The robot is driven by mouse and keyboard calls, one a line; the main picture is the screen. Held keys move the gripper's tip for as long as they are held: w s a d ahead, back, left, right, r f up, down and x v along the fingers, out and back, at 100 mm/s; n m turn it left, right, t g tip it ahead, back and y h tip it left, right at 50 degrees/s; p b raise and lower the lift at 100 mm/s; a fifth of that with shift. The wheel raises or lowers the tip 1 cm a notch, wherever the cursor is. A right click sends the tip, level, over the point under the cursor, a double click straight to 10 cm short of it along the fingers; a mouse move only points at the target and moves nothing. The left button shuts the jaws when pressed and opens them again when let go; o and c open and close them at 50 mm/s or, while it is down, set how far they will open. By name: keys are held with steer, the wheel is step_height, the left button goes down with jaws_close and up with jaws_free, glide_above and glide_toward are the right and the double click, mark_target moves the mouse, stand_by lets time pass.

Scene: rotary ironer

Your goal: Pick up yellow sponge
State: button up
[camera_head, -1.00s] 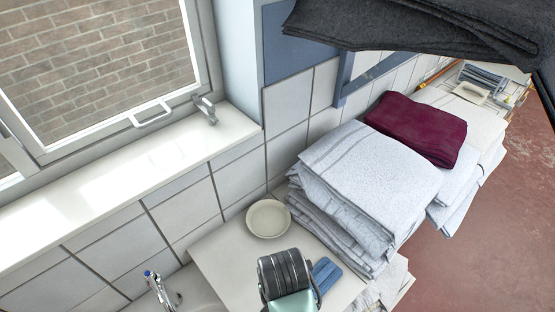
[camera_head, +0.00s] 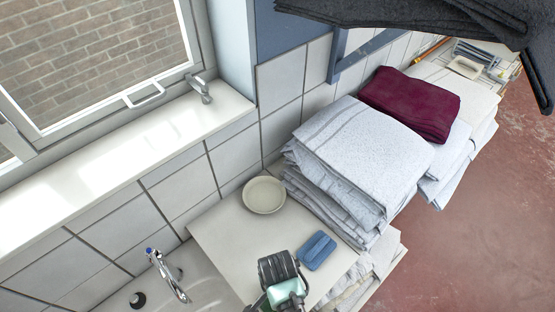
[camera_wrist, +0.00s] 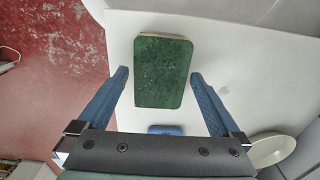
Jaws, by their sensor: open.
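My gripper (camera_wrist: 158,75) is open, with one blue finger on each side of the sponge. There is a gap between each finger and the sponge, and the jaws are empty. How far above the counter the fingertips are, I cannot tell. In the head view, my dark wrist shows at the bottom centre over the counter. I cannot make out the sponge there; my arm seems to cover it.
A blue block-like item (camera_head: 317,250) lies on the counter (camera_head: 225,240) close to my wrist. A pale round dish (camera_head: 264,195) stands near the wall. Stacked white towels (camera_head: 365,150) rise on the right, with a maroon cloth (camera_head: 410,103) behind. A tap (camera_head: 166,274) and sink are lower left.

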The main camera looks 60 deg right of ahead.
steer(key=c, duration=1.3)
steer(key=shift+r, duration=0.15)
step_height(320, 180, up, 10)
steer(key=shift+f+b, duration=0.1)
steer(key=shift+b, duration=0.4)
